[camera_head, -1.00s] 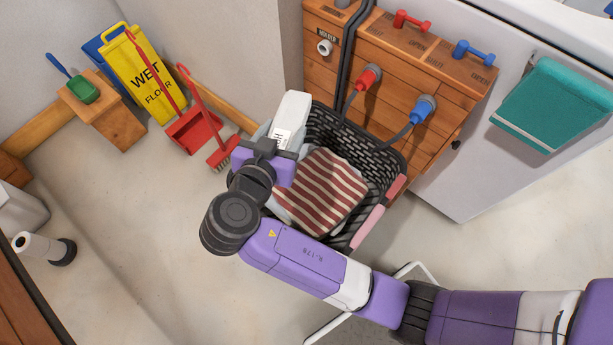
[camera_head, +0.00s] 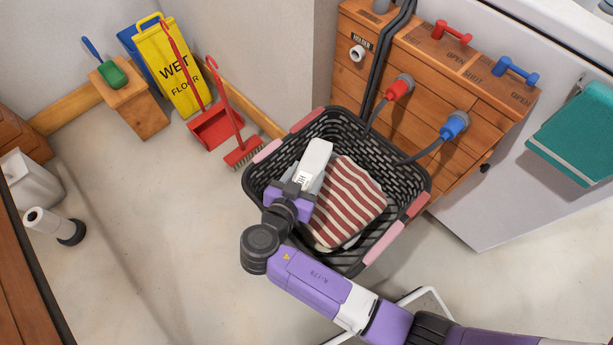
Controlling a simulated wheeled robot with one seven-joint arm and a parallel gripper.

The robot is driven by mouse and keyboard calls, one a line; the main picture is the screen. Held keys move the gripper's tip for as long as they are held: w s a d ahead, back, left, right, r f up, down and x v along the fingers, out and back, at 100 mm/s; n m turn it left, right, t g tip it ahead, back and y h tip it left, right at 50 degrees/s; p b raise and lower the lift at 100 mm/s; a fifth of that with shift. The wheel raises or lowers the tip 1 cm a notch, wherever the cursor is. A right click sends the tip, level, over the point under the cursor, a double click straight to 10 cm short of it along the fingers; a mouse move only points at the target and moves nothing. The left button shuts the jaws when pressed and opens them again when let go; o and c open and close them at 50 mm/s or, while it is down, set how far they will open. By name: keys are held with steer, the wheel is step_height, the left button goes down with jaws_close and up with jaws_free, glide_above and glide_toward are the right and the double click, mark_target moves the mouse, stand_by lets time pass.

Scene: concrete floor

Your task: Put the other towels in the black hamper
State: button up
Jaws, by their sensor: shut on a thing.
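The black hamper (camera_head: 405,166) is a woven basket with pink patches on its rim, standing on the floor in the middle of the head view. A red-and-white striped towel (camera_head: 350,200) lies in it, with some pale cloth (camera_head: 322,238) showing at its lower edge. My gripper (camera_head: 312,165) is over the hamper's left half, inside its rim outline and beside the striped towel. It is shut on a towel. Its fingers and the held towel are mostly hidden by the hand. A teal towel (camera_head: 580,130) hangs on the white appliance at right.
A wooden cabinet (camera_head: 440,100) with red and blue valves stands directly behind the hamper, and hoses run down close to its rim. A yellow wet floor sign (camera_head: 170,75), red broom (camera_head: 240,150) and dustpan (camera_head: 212,125) stand at left.

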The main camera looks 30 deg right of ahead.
steer(key=shift+f, duration=0.6)
steer(key=shift+f, duration=0.2)
steer(key=o, duration=1.5)
steer(key=shift+r, duration=0.15)
steer(key=shift+s+a+r, duration=0.1)
steer(key=shift+a+r, duration=0.05)
steer(key=p+v, duration=0.1)
steer(key=v, duration=1)
steer(key=shift+s+a, duration=0.25)
